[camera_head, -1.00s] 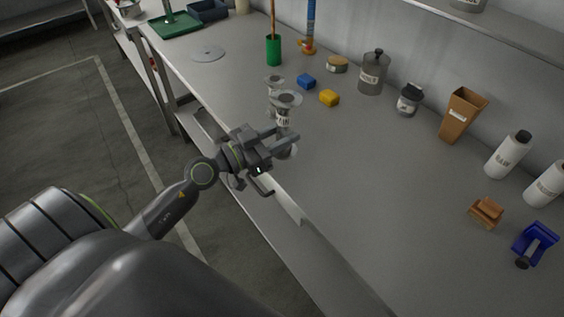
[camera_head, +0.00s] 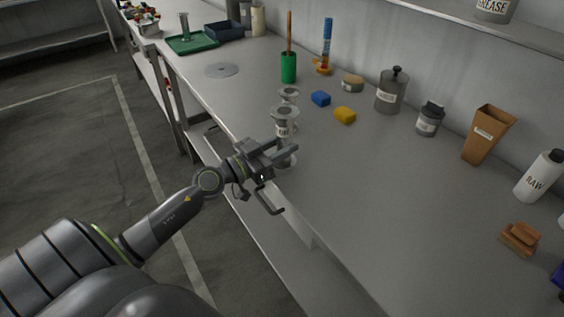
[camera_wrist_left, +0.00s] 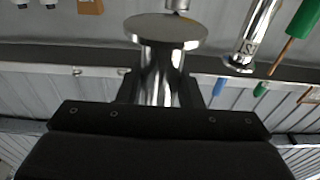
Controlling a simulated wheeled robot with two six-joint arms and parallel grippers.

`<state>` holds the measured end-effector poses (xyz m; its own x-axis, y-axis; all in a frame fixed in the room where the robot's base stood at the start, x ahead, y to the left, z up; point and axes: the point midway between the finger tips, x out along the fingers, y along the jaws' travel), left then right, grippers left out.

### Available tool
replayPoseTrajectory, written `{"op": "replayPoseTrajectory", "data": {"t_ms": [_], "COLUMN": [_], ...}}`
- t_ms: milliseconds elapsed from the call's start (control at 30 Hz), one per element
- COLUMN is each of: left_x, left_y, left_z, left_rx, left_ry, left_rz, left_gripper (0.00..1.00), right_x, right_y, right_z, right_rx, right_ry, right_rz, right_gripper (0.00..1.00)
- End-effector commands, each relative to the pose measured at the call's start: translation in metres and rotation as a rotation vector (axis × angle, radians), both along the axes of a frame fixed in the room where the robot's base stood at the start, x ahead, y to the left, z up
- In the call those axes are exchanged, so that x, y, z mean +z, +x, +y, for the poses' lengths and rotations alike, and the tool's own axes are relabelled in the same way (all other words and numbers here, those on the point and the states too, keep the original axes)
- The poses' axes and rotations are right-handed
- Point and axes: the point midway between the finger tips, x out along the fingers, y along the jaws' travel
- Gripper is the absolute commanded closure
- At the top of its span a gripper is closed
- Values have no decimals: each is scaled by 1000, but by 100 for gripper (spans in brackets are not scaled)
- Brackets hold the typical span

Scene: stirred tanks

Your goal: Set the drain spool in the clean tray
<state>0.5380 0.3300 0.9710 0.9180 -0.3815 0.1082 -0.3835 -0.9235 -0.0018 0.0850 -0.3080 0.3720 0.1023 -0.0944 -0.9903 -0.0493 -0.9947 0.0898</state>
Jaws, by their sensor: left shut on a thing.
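A shiny metal spool with round flanges and a partly hidden label (camera_head: 283,128) is upright in my left gripper (camera_head: 278,152), near the bench's front edge. The fingers are shut around its body. In the left wrist view its flange and neck (camera_wrist_left: 165,35) show above the dark gripper. I cannot tell whether its foot touches the bench. A second metal spool (camera_head: 289,96) stands just behind it, and a labelled one shows in the left wrist view (camera_wrist_left: 252,35). A green tray (camera_head: 206,45) and a dark blue tray (camera_head: 224,31) lie at the far end; no tray label is legible. My right gripper is out of view.
A flat grey disc (camera_head: 221,70) lies before the trays. The bench front right of the gripper is clear.

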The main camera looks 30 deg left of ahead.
Motion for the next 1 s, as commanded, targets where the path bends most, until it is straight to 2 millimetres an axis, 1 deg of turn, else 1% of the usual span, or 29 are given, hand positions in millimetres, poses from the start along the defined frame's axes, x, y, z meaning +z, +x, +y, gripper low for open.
{"op": "replayPoseTrajectory", "data": {"t_ms": [200, 300, 600, 733, 767, 900, 933, 1000], "left_x": [-25, -34, -34, -38, -38, -37, -37, -37], "left_y": [0, 0, 0, 0, 0, 0, 0, 0], "left_z": [0, 0, 0, 0, 0, 0, 0, 0], "left_rx": [0, 0, -1, 0, 0, 0, 0, 0], "left_ry": [-1, -1, 0, -1, 0, 0, 0, 0], "left_rz": [-1, -1, -1, 0, 1, 1, 1, 1], "left_gripper": [100, 100, 100, 100, 66, 48, 46, 46], "right_x": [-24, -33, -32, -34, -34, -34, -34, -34], "right_y": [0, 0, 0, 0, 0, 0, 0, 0], "right_z": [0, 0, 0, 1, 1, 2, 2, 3], "right_rx": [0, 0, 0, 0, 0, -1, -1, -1], "right_ry": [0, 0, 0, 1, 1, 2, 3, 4], "right_rz": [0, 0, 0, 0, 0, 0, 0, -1], "right_gripper": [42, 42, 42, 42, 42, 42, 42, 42]}}
